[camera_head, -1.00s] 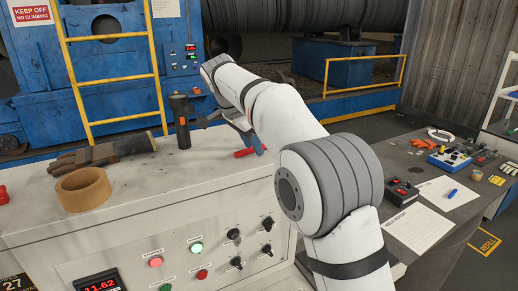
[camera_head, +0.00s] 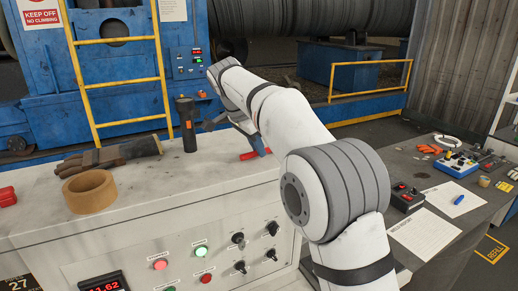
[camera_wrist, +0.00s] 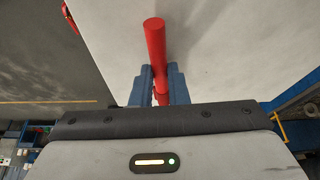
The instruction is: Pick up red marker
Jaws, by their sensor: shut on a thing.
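The red marker (camera_wrist: 155,45) is in the wrist view, between the two blue fingers of my gripper (camera_wrist: 159,88). The gripper is shut on it, and its far end sticks out past the fingertips over the pale cabinet top. The fingers and palm hide its near end. In the head view the red marker (camera_head: 249,155) shows low at the cabinet top beside my gripper (camera_head: 259,146), partly hidden by my arm. Whether it touches the surface I cannot tell.
On the cabinet top (camera_head: 150,208) are a tape roll (camera_head: 90,192), gloves (camera_head: 108,156), a dark upright tool (camera_head: 187,124) and a red object (camera_head: 7,197) at the left edge. A side table (camera_head: 440,212) with papers and control boxes stands right.

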